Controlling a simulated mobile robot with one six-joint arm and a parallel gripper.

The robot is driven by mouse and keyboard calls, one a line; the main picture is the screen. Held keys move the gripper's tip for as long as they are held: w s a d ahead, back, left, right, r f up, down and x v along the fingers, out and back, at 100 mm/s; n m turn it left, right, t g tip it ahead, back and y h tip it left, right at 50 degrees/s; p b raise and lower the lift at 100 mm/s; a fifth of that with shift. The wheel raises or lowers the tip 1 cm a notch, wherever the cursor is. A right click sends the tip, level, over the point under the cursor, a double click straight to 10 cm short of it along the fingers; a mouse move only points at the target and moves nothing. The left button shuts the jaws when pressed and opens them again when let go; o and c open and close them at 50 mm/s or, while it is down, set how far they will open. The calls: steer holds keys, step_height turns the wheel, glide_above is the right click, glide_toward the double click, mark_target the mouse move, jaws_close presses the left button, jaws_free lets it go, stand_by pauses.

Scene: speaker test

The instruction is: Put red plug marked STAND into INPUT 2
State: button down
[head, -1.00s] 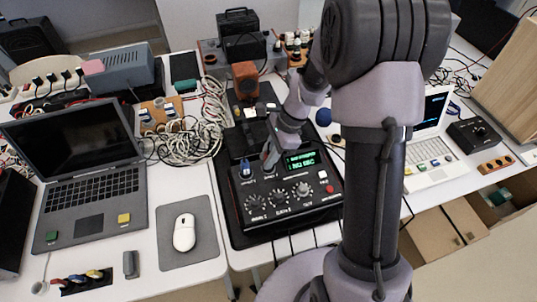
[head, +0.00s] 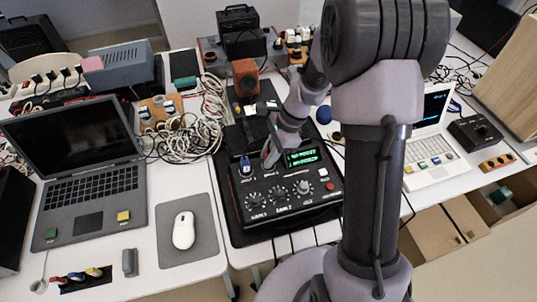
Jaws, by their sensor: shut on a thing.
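The black test unit (head: 330,196) stands on a dark mat on the middle table, with knobs, a red button and a lit green display (head: 302,158). The display shows two lines of text, too small to read surely. A blue plug (head: 246,167) stands upright in the unit's left input. My gripper (head: 268,158) points down at the unit's top edge, between the blue plug and the display. It is shut on a plug that its fingers almost wholly hide. I cannot make out the plug's red colour, its STAND mark, or the INPUT 2 socket under it.
A laptop (head: 75,140) with colored plugs and a mouse (head: 184,230) on a grey pad are at the left. Tangled cables (head: 195,135) lie left of the unit. An orange speaker (head: 245,78) stands behind it. A white laptop (head: 430,150) is at the right.

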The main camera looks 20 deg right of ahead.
steer(key=c, duration=1.2)
jaws_free()
steer(key=p+v, duration=0.8)
steer(key=v, duration=1)
steer(key=s+a+r+n+t+h+b, duration=0.1)
steer(key=s+a+r+n+t+h, duration=0.1)
steer(key=s+a+r+n, duration=0.6)
steer(key=s+a+r+n+t, duration=0.1)
steer(key=s+n, duration=0.1)
steer(key=s, duration=0.1)
steer(key=s+a+r+n+t, duration=0.1)
steer(key=s+n, duration=0.1)
steer(key=s, duration=0.2)
steer(key=s+a+r+n+t+b, duration=0.1)
steer(key=s, duration=0.3)
steer(key=shift+r+n+t+h, duration=0.3)
steer(key=shift+r+n+t, duration=0.1)
